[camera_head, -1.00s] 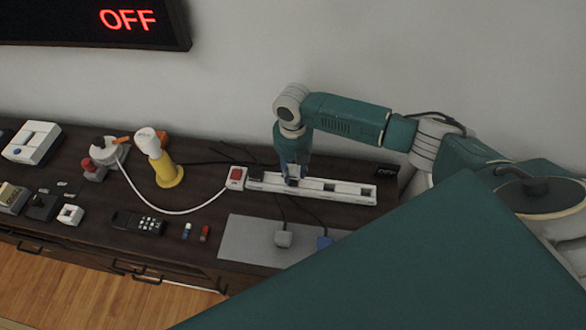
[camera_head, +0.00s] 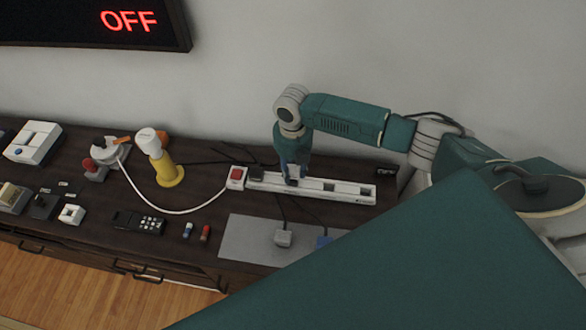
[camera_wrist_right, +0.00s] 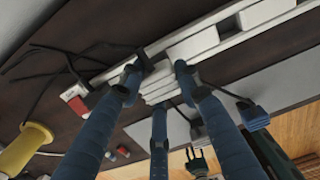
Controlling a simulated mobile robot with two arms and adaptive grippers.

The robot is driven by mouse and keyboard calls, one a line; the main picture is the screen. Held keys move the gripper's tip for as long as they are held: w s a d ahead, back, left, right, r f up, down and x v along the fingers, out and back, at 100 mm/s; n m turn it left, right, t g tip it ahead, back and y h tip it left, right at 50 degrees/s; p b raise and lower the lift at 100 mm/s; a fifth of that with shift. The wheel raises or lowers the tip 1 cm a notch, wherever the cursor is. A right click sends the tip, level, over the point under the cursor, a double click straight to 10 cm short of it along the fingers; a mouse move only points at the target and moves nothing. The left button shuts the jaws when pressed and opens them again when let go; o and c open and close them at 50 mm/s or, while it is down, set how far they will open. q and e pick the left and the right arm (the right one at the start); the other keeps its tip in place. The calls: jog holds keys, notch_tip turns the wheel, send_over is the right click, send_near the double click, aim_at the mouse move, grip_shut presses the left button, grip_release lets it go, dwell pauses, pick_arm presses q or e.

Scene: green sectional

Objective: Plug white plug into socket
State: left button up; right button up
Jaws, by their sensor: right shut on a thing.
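My right gripper (camera_head: 291,178) points down over the left part of the white socket strip (camera_head: 310,187), which lies along the back of the dark table. In the right wrist view its blue fingers (camera_wrist_right: 155,80) are shut around a pale ribbed block, which looks like the white plug (camera_wrist_right: 158,88). The block is at the strip (camera_wrist_right: 205,42); fingers hide part of it, and I cannot tell how deep it sits. Dark socket openings show on the strip to the right of the gripper. My left gripper is not in view.
A grey plug (camera_head: 283,238) and a blue plug (camera_head: 325,242) lie with their cords on a grey mat (camera_head: 245,240) in front. A red switch (camera_head: 236,176) and a black plug (camera_head: 256,173) are at the strip's left end. A yellow lamp (camera_head: 166,168) stands further left.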

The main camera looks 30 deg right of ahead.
aim_at(293, 176)
jog(key=shift+f+b, duration=1.15)
jog(key=shift+f, duration=0.75)
jog(key=o, duration=1.2)
jog(key=shift+r, duration=0.15)
notch_tip(293, 176, up, 12)
jog(key=shift+f, duration=0.1)
